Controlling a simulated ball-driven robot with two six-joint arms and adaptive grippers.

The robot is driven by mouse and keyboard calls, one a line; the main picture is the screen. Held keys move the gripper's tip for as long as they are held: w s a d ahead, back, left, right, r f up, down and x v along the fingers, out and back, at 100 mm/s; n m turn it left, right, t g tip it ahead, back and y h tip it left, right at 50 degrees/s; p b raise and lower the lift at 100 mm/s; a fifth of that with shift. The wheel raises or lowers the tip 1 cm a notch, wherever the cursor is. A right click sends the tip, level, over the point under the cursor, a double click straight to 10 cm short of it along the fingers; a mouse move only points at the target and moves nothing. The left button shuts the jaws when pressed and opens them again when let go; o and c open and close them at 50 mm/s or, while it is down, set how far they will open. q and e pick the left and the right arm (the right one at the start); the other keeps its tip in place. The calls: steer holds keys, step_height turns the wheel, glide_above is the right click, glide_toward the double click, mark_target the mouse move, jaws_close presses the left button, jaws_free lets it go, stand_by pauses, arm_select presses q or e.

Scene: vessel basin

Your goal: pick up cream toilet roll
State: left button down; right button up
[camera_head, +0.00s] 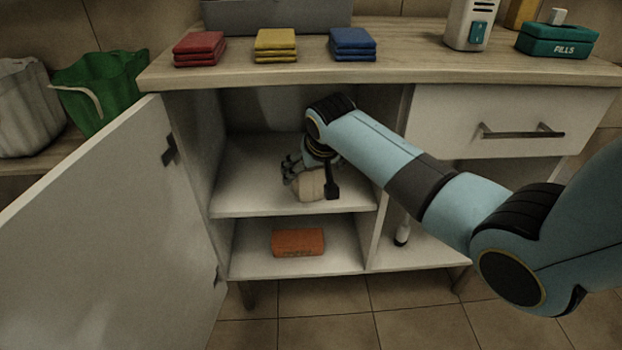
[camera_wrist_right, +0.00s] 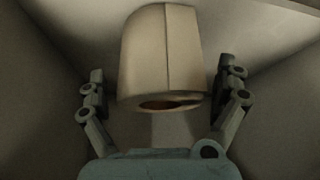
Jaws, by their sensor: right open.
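The cream toilet roll (camera_wrist_right: 162,55) stands upright on the upper shelf (camera_head: 245,192) inside the open cabinet. In the right wrist view it fills the middle, between the two spread fingers of my right gripper (camera_wrist_right: 163,92). There are visible gaps between the roll and both fingers. In the head view the roll (camera_head: 312,184) is partly covered by my right gripper (camera_head: 308,178), which reaches into the cabinet. My right gripper is open. My left gripper is not in view.
The open cabinet door (camera_head: 110,220) stands at the left, and a divider (camera_head: 388,170) bounds the shelf at the right. An orange block (camera_head: 298,243) lies on the lower shelf. Folded red (camera_head: 199,49), yellow (camera_head: 275,46) and blue (camera_head: 352,44) cloths lie on the countertop (camera_head: 400,62) above.

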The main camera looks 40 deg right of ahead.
steer(key=shift+b+x, duration=0.4)
steer(key=shift+x, duration=0.5)
steer(key=shift+w+r, duration=0.15)
steer(key=shift+r, duration=0.1)
steer(key=shift+c, duration=0.3)
steer(key=c, duration=1)
